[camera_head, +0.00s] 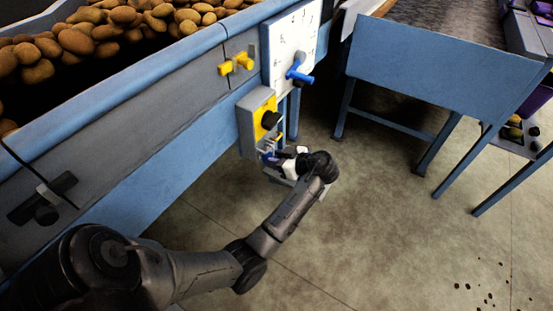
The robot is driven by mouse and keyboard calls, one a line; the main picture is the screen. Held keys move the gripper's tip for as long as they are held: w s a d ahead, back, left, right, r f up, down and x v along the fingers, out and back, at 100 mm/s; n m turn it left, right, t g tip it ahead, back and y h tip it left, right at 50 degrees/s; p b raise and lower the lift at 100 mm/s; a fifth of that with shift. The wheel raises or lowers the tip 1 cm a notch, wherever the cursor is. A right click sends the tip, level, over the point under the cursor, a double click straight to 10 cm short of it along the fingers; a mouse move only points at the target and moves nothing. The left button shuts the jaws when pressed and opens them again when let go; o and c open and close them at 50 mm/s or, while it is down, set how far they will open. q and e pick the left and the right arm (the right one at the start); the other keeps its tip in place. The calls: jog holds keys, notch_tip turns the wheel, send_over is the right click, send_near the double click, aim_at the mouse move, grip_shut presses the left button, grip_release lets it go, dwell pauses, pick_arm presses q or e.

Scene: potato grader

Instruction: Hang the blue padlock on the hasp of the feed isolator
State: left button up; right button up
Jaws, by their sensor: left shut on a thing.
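The feed isolator (246,128) is a grey box with a yellow face and a black rotary knob (270,120), fixed to the side of the blue machine. Small grey metal parts, likely the hasp (272,141), show just below the knob. My left arm reaches in from the lower left, and my left gripper (276,160) is at the lower end of the isolator. It is shut on the small blue padlock (268,157), which is mostly hidden by the fingers. I cannot tell whether the shackle is around the hasp or only beside it. My right gripper is out of view.
A hopper of potatoes (75,40) fills the upper left. A white dial plate (292,42) with a blue lever (298,73) and a yellow handle (238,64) sit above the isolator. A blue conveyor frame (440,80) stands right. The concrete floor between is open.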

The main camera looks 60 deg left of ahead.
pick_arm(q)
jog(key=o, duration=1)
jog(key=p+v, duration=0.5)
jog(key=v, duration=0.9)
jog(key=shift+r, duration=0.1)
